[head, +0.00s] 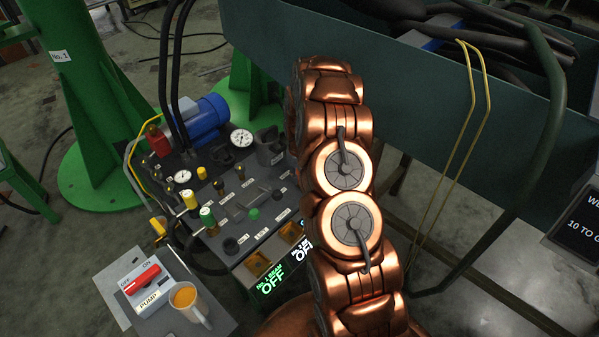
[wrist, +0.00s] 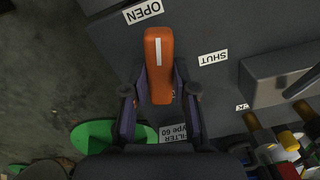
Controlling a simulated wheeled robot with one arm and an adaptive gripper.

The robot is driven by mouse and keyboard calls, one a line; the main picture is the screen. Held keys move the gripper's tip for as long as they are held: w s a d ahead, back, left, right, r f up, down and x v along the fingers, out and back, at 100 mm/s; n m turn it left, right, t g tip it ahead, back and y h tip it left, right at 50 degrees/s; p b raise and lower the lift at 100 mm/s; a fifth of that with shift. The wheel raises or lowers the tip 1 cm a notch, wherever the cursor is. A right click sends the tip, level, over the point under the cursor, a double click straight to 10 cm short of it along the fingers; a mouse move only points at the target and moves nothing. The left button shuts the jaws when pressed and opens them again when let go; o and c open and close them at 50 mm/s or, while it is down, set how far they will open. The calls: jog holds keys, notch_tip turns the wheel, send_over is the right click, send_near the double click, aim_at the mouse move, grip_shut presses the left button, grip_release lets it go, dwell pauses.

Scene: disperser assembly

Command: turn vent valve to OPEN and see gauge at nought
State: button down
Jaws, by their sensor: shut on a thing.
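The vent valve's orange handle (wrist: 159,48), with a white stripe, shows in the wrist view. My gripper (wrist: 160,82) is shut on it, one finger along each side. The OPEN label (wrist: 142,11) is just above and left of the handle's far end. The SHUT label (wrist: 213,58) is to its right. The stripe lies closer to OPEN than to SHUT. In the head view my copper arm hides the gripper and valve. A white-faced gauge (head: 241,138) stands at the panel's back and a smaller one (head: 182,176) at its left. Their readings are too small to tell.
The dark control panel (head: 262,205) carries several knobs and valves. A blue motor (head: 205,118) stands behind it. A pump switch box (head: 143,284) with a red lever and a mug (head: 187,302) are at the front left. A large dark trough (head: 400,90) fills the back right.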

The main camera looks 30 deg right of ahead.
jog(key=shift+s+n+p, duration=0.1)
jog(key=shift+n+p, duration=0.3)
jog(key=shift+n, duration=1.2)
jog(key=shift+f, duration=0.1)
jog(key=c, duration=0.9)
grip_release()
jog(key=shift+r, duration=0.25)
notch_tip(320, 180, up, 12)
jog(key=shift+f, duration=0.15)
